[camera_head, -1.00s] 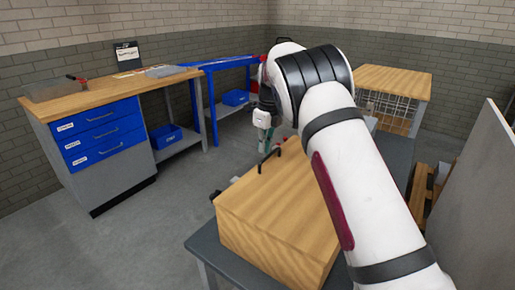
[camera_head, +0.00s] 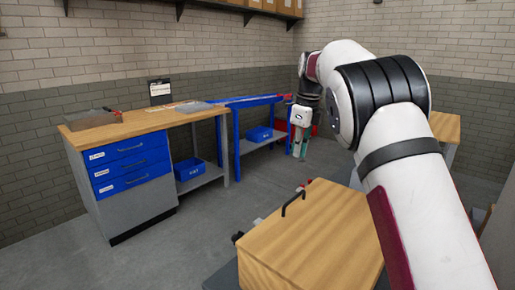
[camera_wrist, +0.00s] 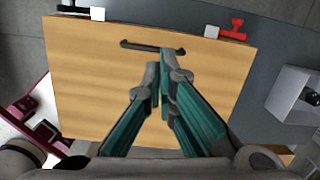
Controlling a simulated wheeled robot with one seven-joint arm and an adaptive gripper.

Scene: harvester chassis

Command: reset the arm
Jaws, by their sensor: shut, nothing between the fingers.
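My gripper (camera_head: 299,155) hangs below my white and black arm in the head view, above and behind a wooden box. The wrist view also shows my gripper (camera_wrist: 160,75), its two green and grey fingers closed together with nothing between them. The box top (camera_head: 325,225) is light wood with a black bar handle (camera_head: 293,203). In the wrist view, the handle (camera_wrist: 150,47) lies just beyond the fingertips on the wooden top (camera_wrist: 85,75). My gripper is apart from the handle in the head view.
A workbench (camera_head: 130,128) with blue drawers stands at the left. A blue-framed table (camera_head: 245,102) stands against the back wall. A red clamp-like part (camera_wrist: 232,31) sits at the box's edge. Open grey floor (camera_head: 200,220) lies left of the box.

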